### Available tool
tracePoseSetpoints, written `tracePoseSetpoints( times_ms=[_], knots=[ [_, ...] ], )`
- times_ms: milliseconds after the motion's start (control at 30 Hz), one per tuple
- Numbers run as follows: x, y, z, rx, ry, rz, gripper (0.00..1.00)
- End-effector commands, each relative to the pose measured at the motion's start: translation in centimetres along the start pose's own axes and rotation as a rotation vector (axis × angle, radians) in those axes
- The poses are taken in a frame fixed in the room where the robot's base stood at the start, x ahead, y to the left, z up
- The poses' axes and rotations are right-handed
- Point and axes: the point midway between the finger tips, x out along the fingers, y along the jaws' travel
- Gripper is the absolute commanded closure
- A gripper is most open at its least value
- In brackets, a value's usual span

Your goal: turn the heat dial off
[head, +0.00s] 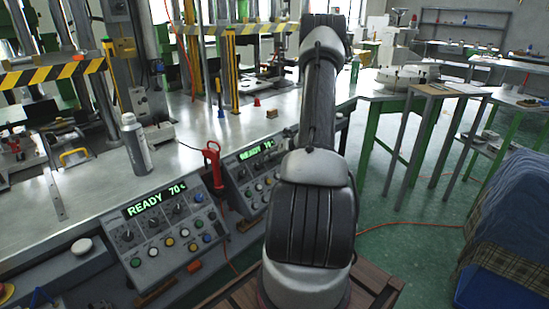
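Two grey control panels with green lit displays stand along the front of the metal workbench. The left panel (165,250) reads "READY 70" and has a row of black dials (127,236) under the display, with coloured buttons below. The right panel (246,190) also reads "READY", and my arm hides part of it. The labels are too small to read, so I cannot tell which dial is the heat dial or how it is set. My arm rises up the middle of the picture. My gripper does not show.
A red-handled tool (212,160) stands between the panels. A grey spray can (136,143) is on the workbench (100,190), near striped press frames (55,73). A blue bin with cloth (510,230) stands at the right. Green floor is open between, crossed by an orange cable (410,224).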

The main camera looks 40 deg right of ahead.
Motion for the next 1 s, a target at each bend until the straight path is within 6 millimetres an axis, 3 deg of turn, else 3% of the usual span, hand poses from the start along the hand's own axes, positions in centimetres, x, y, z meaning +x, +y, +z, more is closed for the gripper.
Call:
tracePoseSetpoints(
  times_ms=[233, 500, 1000],
  knots=[
    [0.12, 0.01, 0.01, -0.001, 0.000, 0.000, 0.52],
    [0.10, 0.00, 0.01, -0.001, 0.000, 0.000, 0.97],
    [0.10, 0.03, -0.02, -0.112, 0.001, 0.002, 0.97]
  ],
)
